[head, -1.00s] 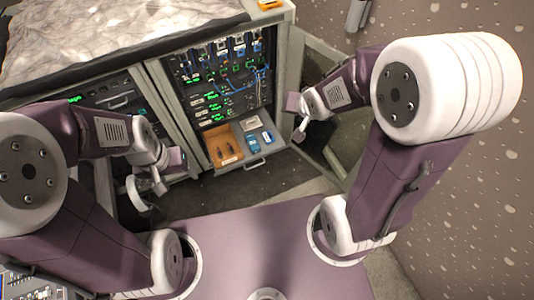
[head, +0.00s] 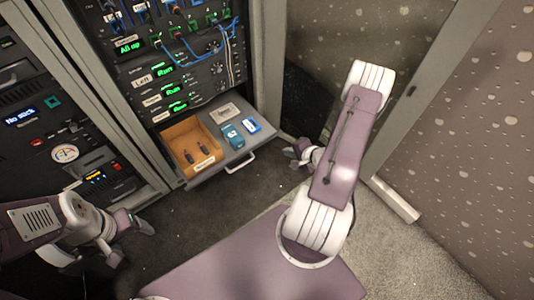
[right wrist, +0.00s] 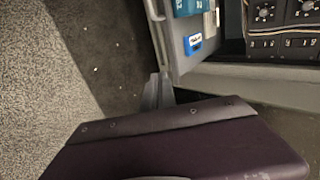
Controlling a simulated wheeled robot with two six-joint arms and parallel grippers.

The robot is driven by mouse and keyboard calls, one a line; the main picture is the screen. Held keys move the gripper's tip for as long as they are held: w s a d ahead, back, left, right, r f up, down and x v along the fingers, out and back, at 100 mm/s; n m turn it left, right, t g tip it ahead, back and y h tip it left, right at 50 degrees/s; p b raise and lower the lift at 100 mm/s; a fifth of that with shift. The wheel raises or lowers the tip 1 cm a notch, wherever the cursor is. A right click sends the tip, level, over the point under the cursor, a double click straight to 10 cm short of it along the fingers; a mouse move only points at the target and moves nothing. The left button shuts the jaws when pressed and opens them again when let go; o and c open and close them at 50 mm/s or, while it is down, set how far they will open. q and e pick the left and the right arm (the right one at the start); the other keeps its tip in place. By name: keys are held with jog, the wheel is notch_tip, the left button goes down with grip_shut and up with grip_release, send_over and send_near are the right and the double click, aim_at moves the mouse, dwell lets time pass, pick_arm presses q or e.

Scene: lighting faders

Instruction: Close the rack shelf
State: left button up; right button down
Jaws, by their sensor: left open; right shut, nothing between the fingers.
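The rack shelf (head: 263,144) is a grey drawer pulled out at the bottom of the rack, with a handle (head: 240,163) on its front. It holds an orange-brown compartment (head: 183,139) with small dark items, a teal box (head: 232,136), a blue box (head: 251,125) and a pale card. My right gripper (head: 292,152) is shut and empty, just right of the shelf's front corner and apart from it. In the right wrist view its fingertips (right wrist: 158,88) are below the shelf's corner (right wrist: 178,62). My left gripper (head: 132,238) is open and empty, low at the left over the floor.
The rack (head: 170,75) with lit green displays and blue cables rises above the shelf. Another rack (head: 70,135) stands to its left. An open rack door (head: 425,90) stands at the right. Dark floor (head: 225,205) lies clear before the shelf.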

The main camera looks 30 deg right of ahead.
jog(key=w+r+b+x, duration=0.2)
jog(key=x, duration=1)
jog(key=shift+w+f, duration=0.2)
jog(key=shift+f, duration=0.05)
